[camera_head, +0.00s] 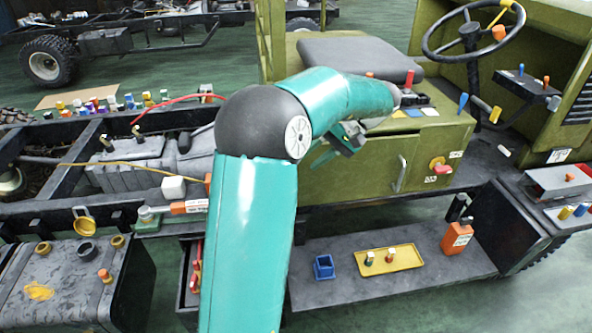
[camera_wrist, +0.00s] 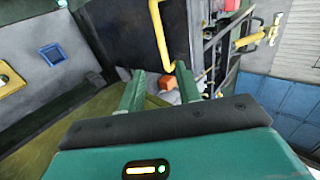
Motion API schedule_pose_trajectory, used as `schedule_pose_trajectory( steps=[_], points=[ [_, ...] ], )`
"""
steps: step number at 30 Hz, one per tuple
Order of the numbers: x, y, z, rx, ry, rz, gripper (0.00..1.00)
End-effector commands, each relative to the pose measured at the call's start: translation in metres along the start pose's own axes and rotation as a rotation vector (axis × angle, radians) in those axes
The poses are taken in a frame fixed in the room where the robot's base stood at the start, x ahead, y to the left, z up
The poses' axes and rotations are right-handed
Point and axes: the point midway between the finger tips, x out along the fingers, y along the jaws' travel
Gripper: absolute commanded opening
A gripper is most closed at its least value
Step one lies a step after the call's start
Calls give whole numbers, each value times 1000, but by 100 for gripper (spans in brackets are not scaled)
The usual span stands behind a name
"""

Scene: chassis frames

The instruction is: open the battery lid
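No part is clearly marked as the battery lid, and I cannot tell for certain which one it is. A grey box with a flat lid (camera_head: 563,180) and an orange knob stands at the right in the head view. The olive cabinet under the seat has a pale handle (camera_head: 401,173) on its front. My gripper (camera_head: 322,157) is in front of this cabinet, partly hidden by my arm. In the wrist view my gripper (camera_wrist: 160,92) is open, its two green fingers apart with nothing held between them. A yellow bent bar (camera_wrist: 160,35) lies beyond the fingers.
A dark tank (camera_head: 60,300) with several caps stands at lower left. A steering wheel (camera_head: 470,45) is at upper right. An orange block (camera_wrist: 168,81) shows between my fingers, beyond them.

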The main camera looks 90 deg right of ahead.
Motion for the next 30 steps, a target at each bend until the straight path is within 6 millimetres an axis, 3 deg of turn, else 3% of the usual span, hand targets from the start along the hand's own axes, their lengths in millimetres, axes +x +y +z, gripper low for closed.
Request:
schedule_pose_trajectory(
  steps=[3, 9, 27, 30],
  points=[
    [-20, 1, 0, 1, 1, 1, 34],
    [-34, 0, 0, 1, -1, 0, 34],
    [-34, 0, 0, 0, -1, 0, 34],
    [-26, -11, -2, -12, -14, 7, 34]
  ],
)
